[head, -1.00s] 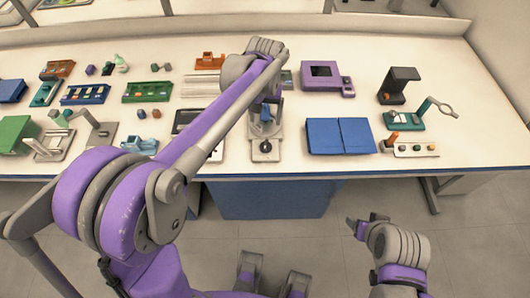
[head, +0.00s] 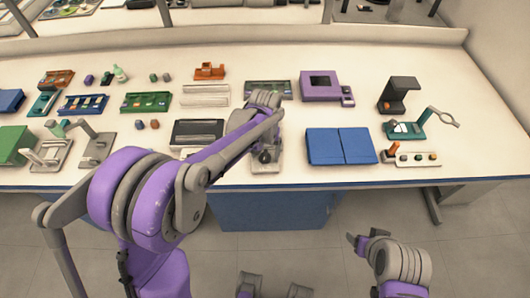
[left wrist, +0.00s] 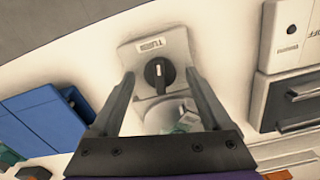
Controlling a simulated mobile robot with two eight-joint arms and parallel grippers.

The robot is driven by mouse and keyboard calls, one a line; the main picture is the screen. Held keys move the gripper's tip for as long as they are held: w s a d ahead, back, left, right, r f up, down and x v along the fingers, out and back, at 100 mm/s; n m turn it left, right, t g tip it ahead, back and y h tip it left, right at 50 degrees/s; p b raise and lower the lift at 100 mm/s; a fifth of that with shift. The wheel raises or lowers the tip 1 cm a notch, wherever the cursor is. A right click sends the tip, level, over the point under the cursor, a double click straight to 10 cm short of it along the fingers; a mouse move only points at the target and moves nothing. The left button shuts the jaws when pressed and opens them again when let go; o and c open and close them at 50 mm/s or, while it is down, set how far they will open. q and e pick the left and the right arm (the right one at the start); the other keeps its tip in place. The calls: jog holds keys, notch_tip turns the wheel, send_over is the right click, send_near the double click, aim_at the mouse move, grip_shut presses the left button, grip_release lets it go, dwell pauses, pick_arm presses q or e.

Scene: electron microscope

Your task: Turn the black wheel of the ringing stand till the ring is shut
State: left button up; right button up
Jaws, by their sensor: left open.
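The ringing stand (head: 265,168) is a small pale grey stand near the table's front edge. In the left wrist view its base (left wrist: 176,46) carries a small label and the black wheel (left wrist: 158,76), which has a pale pointer mark. My left gripper (left wrist: 159,73) is open, with one finger on each side of the wheel and visible gaps between. A pale round part (left wrist: 170,115) with a teal piece shows between the fingers; whether the ring is open or shut I cannot tell. In the head view my arm covers part of the stand. My right gripper (head: 358,240) is below the table edge.
A blue folder-like box (head: 340,146) lies right of the stand, and a dark-topped tray (head: 197,132) lies to its left. A purple device (head: 322,86) stands behind. A teal stand with a loop (head: 405,130) and a black stand (head: 398,95) are farther right.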

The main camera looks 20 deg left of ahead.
aim_at(265, 155)
pick_arm(q)
grip_shut()
jog(key=shift+n, duration=0.5)
grip_release()
dwell(0.4)
notch_tip(265, 155, up, 11)
dwell(0.4)
